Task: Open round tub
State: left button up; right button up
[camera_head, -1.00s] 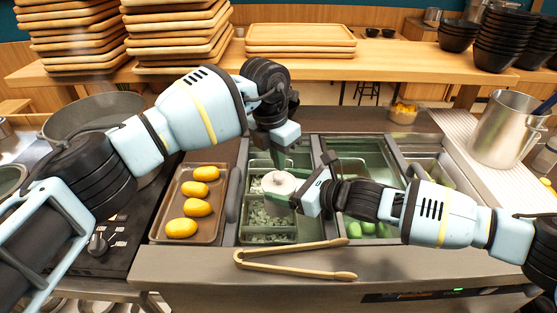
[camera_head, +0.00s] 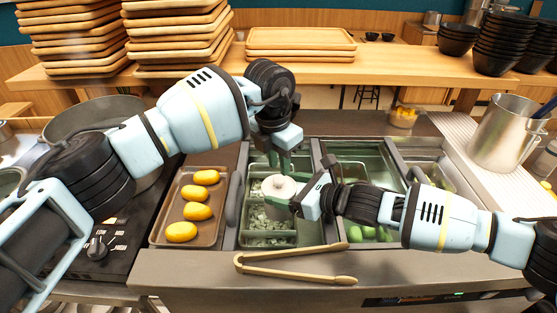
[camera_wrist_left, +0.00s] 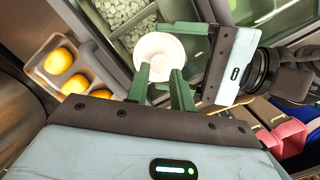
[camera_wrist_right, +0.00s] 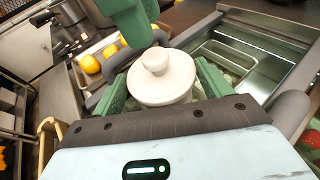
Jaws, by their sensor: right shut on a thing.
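The white round tub (camera_head: 277,197) is held upright over the containers in the counter. Its lid (camera_wrist_right: 161,78) has a round knob and sits on the tub. My right gripper (camera_head: 293,195) is shut on the tub's sides; its green fingers flank the tub in the right wrist view (camera_wrist_right: 157,92). My left gripper (camera_head: 281,160) is just behind and above the lid, pointing down. In the left wrist view its fingers (camera_wrist_left: 160,84) are apart, with the lid seen beyond them. I cannot tell whether they touch the knob.
Below are metal containers of pale diced food (camera_head: 270,225). A tray (camera_head: 160,235) with several yellow items is at left. Wooden tongs (camera_head: 290,262) lie on the counter's front edge. A metal pitcher (camera_head: 497,130) stands at right.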

pick_arm(q)
jog(key=shift+r, duration=0.15)
pick_arm(e)
jog(key=shift+r, duration=0.1)
pick_arm(q)
notch_tip(320, 180, up, 12)
jog(key=s+a, duration=0.1)
pick_arm(e)
jog(key=o, duration=1.4)
pick_arm(q)
jog(key=shift+f, duration=0.2)
pick_arm(e)
jog(key=shift+d, duration=0.1)
jog(key=v, duration=0.7)
jog(key=shift+s+d+r, duration=0.15)
jog(key=shift+s+d, duration=0.05)
pick_arm(q)
jog(key=shift+s+r, duration=0.15)
jog(key=shift+r, duration=0.4)
pick_arm(e)
jog(key=shift+c, duration=0.6)
